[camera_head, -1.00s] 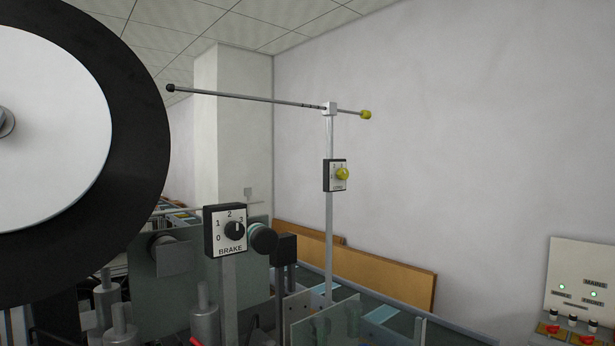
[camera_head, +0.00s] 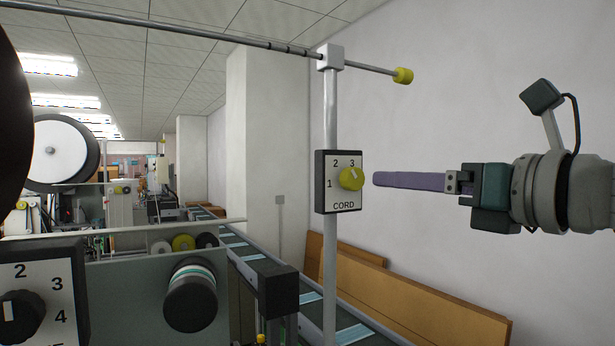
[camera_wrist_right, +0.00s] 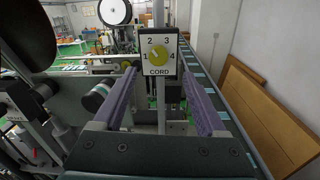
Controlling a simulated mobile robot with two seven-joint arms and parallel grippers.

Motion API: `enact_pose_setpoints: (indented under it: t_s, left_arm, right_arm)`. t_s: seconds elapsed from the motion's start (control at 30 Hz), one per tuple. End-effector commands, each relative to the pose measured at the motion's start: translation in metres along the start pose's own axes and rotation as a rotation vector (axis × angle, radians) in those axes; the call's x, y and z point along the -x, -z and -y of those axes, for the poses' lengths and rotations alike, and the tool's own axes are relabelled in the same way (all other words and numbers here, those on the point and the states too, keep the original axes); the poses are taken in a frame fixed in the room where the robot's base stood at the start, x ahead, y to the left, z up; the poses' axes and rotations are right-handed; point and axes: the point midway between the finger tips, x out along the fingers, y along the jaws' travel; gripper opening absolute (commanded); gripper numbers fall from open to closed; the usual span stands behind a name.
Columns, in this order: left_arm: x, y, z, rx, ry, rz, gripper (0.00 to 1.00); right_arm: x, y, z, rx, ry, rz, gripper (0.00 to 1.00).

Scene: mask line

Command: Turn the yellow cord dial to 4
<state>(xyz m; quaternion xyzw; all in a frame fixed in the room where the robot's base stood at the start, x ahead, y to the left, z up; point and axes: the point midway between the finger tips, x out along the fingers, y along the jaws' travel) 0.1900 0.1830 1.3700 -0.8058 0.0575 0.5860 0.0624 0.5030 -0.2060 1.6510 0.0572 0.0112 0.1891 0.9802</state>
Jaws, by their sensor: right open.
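The yellow cord dial (camera_head: 351,178) is a round knob on a small white plate marked CORD (camera_head: 343,205), fixed to an upright grey post. Numbers 1, 2 and 3 show in the head view; the wrist view shows 1 to 4 around the knob (camera_wrist_right: 158,53). I cannot tell clearly which number the knob points to. My right gripper (camera_head: 376,180) has long purple fingers and comes in from the right, its tips just short of the knob. In the wrist view the fingers stand apart, one on each side of the plate, with nothing between them. My left gripper is out of view.
A thin rod (camera_head: 190,29) with a yellow end (camera_head: 403,75) crosses the post above the plate. A black-framed brake dial (camera_head: 40,290) stands at the lower left. A conveyor (camera_head: 310,300) and brown boards (camera_head: 400,290) lie below.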

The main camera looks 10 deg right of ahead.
Motion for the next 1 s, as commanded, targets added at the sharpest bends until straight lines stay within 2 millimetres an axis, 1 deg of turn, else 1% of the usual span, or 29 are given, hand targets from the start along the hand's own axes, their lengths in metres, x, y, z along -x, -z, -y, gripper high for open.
enact_pose_setpoints:
  t_s: [0.03, 0.23, 0.4, 0.5, 0.7, 1.0]
  left_arm:
    - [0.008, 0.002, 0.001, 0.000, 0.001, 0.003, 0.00]
    - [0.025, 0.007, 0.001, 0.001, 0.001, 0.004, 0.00]
    - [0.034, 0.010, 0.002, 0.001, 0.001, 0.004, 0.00]
    - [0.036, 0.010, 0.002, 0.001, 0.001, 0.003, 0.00]
    - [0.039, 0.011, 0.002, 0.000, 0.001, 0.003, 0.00]
    - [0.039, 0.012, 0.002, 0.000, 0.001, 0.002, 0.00]
  right_arm:
    - [-0.007, -0.005, -0.001, -0.005, -0.001, 0.002, 0.74]
    - [-0.040, -0.006, -0.003, -0.008, -0.001, 0.001, 0.74]
    - [-0.066, -0.004, -0.002, -0.007, 0.000, 0.001, 0.74]
    - [-0.076, -0.003, -0.001, -0.007, 0.001, 0.001, 0.74]
    - [-0.088, -0.001, -0.001, -0.006, 0.000, 0.000, 0.74]
    - [-0.090, 0.000, -0.001, -0.005, 0.000, 0.000, 0.74]
